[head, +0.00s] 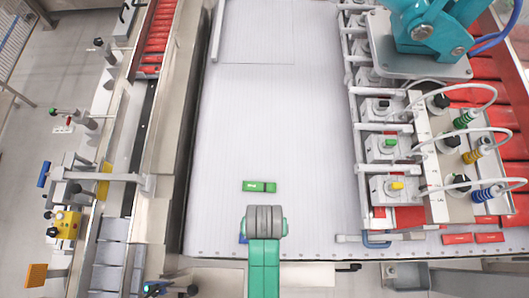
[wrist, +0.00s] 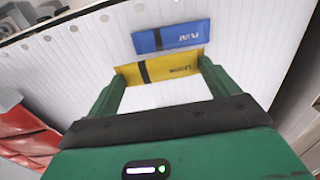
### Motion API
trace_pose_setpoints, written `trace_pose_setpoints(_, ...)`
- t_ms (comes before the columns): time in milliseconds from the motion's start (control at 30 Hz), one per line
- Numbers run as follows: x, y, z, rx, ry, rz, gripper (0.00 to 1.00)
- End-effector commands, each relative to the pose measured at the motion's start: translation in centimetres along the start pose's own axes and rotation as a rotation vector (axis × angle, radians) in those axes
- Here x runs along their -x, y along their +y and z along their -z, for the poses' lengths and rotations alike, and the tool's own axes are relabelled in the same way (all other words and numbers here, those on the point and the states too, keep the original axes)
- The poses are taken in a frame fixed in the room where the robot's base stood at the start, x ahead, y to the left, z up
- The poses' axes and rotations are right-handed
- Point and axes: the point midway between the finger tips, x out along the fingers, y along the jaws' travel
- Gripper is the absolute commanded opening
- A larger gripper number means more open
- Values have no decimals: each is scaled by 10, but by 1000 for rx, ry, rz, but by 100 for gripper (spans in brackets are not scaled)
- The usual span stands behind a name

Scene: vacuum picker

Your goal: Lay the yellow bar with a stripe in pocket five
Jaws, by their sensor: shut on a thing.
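In the wrist view, my gripper (wrist: 161,70) is shut on the yellow bar (wrist: 175,67), with a green finger at each end of it. The bar has a dark stripe left of its middle and upside-down lettering. I cannot tell whether it touches the white ribbed surface (wrist: 60,75). In the head view, my own arm hides the gripper and the yellow bar. I cannot make out pocket five in either view.
A blue bar (wrist: 185,34) with a dark stripe lies just beyond the yellow one; its edge shows beside my arm (head: 242,239). A green bar (head: 257,186) lies further up the white surface. Fixtures with coloured knobs (head: 385,147) line the right side. The surface's upper middle is clear.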

Motion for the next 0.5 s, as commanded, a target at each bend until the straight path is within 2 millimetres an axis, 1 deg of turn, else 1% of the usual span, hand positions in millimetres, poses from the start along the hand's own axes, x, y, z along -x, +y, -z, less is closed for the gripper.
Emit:
trace_pose_setpoints(33, -1, 0, 18, 0, 2, 0, 64)
trace_pose_setpoints(100, -3, -1, 40, 0, 1, 0, 64)
trace_pose_setpoints(233, -6, -1, 70, 0, 1, 0, 64)
trace_pose_setpoints(300, -8, -2, 79, 0, 0, 0, 64)
trace_pose_setpoints(500, -8, -2, 88, 0, 0, 0, 64)
